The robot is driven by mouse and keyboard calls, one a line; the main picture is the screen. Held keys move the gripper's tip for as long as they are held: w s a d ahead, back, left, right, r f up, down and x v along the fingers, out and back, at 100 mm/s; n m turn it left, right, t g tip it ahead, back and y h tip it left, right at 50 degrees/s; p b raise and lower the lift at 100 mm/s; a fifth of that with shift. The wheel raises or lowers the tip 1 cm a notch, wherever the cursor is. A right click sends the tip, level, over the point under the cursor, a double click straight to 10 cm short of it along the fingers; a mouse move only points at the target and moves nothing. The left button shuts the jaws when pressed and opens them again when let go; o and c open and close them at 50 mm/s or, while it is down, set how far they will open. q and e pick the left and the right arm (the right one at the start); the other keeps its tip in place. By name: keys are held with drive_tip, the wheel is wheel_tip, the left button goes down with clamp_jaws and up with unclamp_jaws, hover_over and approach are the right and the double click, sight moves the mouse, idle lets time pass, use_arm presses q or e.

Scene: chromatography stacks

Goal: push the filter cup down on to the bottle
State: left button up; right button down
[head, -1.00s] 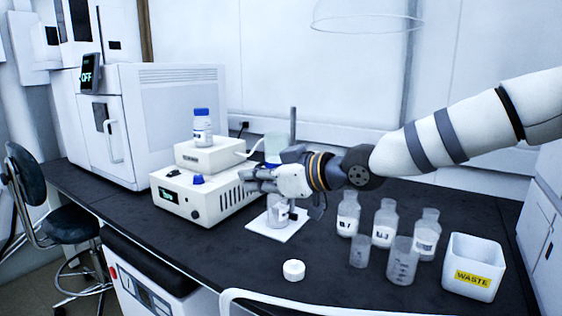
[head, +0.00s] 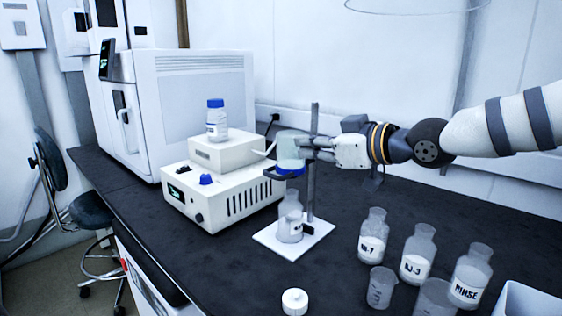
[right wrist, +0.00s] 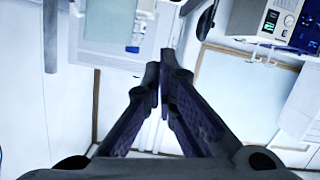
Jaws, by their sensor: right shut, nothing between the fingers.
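The filter cup (head: 291,148) is a pale, translucent cup with a blue collar, at the dark ring of a stand (head: 314,170) in the head view. The clear bottle (head: 290,212) stands upright below it on the stand's white base plate (head: 265,240). The cup's collar sits above the bottle's neck; I cannot tell exactly how they meet. My right gripper (head: 309,148) points left at the cup's height, by its right side and the stand's rod. I cannot tell whether it touches the cup. Its fingers are shut and empty, also in the right wrist view (right wrist: 166,62). My left gripper is not in view.
A white pump box (head: 225,200) with a blue-capped bottle (head: 216,120) on top stands left of the stand. Several labelled bottles and cups, such as the RINSE bottle (head: 470,275), stand at the front right. A white cap (head: 294,301) lies in front.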

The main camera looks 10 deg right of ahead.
drive_tip(key=b, duration=0.2)
hover_over(275, 178)
wheel_tip(275, 178, down, 5)
drive_tip(key=shift+r, duration=0.1)
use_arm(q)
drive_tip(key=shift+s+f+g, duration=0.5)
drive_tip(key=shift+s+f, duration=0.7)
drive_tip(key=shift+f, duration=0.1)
use_arm(e)
drive_tip(key=shift+d+f, duration=0.2)
drive_tip(key=shift+f, duration=0.6)
wheel_tip(275, 178, down, 5)
drive_tip(key=shift+f, duration=0.2)
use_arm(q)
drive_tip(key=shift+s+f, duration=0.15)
